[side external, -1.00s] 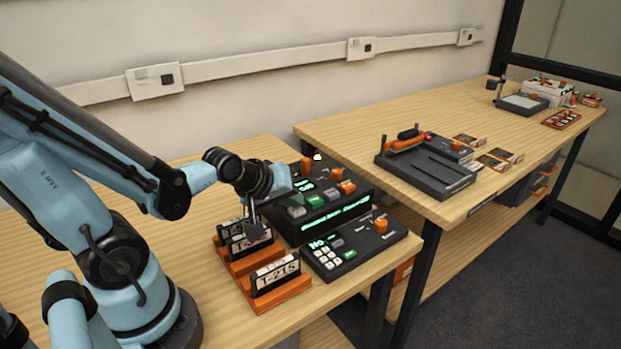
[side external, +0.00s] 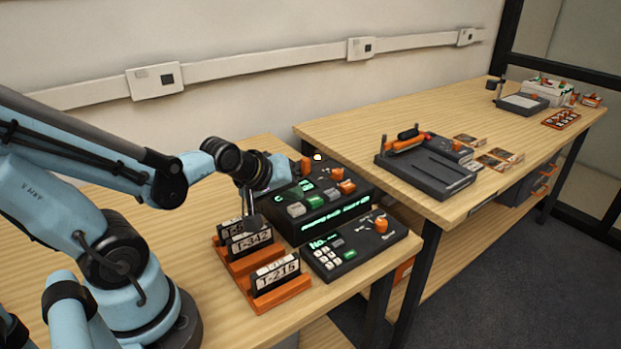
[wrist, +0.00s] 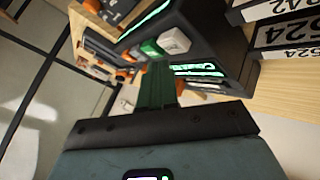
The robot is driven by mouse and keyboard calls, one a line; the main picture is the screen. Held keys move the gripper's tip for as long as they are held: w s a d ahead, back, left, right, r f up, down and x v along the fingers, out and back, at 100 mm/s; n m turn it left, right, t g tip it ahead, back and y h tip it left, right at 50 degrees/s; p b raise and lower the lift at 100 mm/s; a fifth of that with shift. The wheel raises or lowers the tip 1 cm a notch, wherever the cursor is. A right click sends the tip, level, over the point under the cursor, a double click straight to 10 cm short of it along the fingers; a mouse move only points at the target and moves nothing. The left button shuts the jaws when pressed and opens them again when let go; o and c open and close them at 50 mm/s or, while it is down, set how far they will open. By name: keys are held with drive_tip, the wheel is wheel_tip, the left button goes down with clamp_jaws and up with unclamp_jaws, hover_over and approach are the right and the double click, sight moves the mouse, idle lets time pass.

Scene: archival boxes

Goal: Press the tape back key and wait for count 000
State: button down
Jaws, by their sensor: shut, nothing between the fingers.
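The dark tape console (side external: 335,208) stands on the near bench with a lit green strip along its front and a row of white, green and orange keys on top. I cannot tell which is the tape back key, and no count is readable. My gripper (side external: 253,222) is shut and empty, pointing down above the label cards, left of the console and apart from its keys. In the wrist view its closed fingers (wrist: 158,72) reach towards the console, which shows a white key (wrist: 174,40) and a green key (wrist: 151,50).
Orange racks (side external: 283,293) hold upright cards, including one marked T-342 (side external: 252,239), just below my gripper. A keypad box (side external: 352,252) stands in front of the console. A second bench (side external: 340,135) to the right carries other devices. Bare wood lies left of the racks.

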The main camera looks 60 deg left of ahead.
sight(293, 209)
drive_tip(key=shift+r, duration=2.5)
drive_tip(key=s+d+f+m+g+h, duration=0.1)
drive_tip(key=s+d+m+g+h, duration=0.1)
drive_tip(key=d+m, duration=0.5)
drive_tip(key=m, duration=0.4)
drive_tip(key=shift+s, duration=0.4)
drive_tip(key=shift+d, duration=0.1)
